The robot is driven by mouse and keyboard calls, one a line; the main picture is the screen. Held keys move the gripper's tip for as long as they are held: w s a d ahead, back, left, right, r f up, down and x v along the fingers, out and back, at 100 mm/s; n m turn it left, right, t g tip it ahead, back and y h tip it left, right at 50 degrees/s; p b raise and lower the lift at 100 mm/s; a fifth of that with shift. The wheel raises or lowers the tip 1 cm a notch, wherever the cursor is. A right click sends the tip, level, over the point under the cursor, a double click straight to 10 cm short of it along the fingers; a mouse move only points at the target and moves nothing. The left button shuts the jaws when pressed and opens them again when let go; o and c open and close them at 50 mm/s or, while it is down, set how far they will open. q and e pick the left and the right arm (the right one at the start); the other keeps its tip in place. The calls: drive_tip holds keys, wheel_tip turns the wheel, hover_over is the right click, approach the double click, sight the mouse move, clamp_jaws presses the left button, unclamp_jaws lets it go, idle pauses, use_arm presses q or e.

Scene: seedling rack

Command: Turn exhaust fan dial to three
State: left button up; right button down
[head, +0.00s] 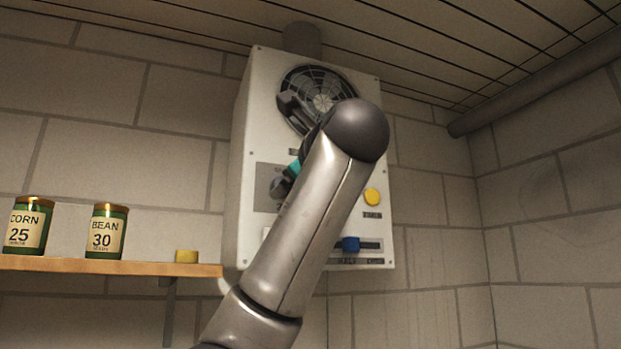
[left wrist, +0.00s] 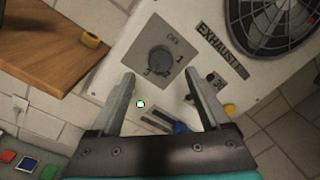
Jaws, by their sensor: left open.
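The exhaust fan dial (left wrist: 160,61) is a dark round knob on a grey plate, with OFF above it, 1 at its right and 3 at its lower left. I cannot tell clearly which mark it points to. An EXHAUST label (left wrist: 222,50) and the round fan grille (left wrist: 275,25) are beside it. In the head view the white control box (head: 258,100) hangs on the wall, and my arm hides the dial. My left gripper (left wrist: 164,86) is open and empty, its fingers pointing toward the dial, which shows beyond and between the tips. It also shows in the head view (head: 277,187). My right gripper is not in view.
A blue slider (head: 350,244) and a yellow button (head: 372,197) are low on the box. A pipe (head: 540,85) runs at upper right.

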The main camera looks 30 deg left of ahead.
use_arm(q)
drive_tip(key=b+v, duration=0.3)
drive_tip(key=v, duration=0.6)
drive_tip(key=shift+d, duration=0.2)
drive_tip(key=shift+s, duration=0.15)
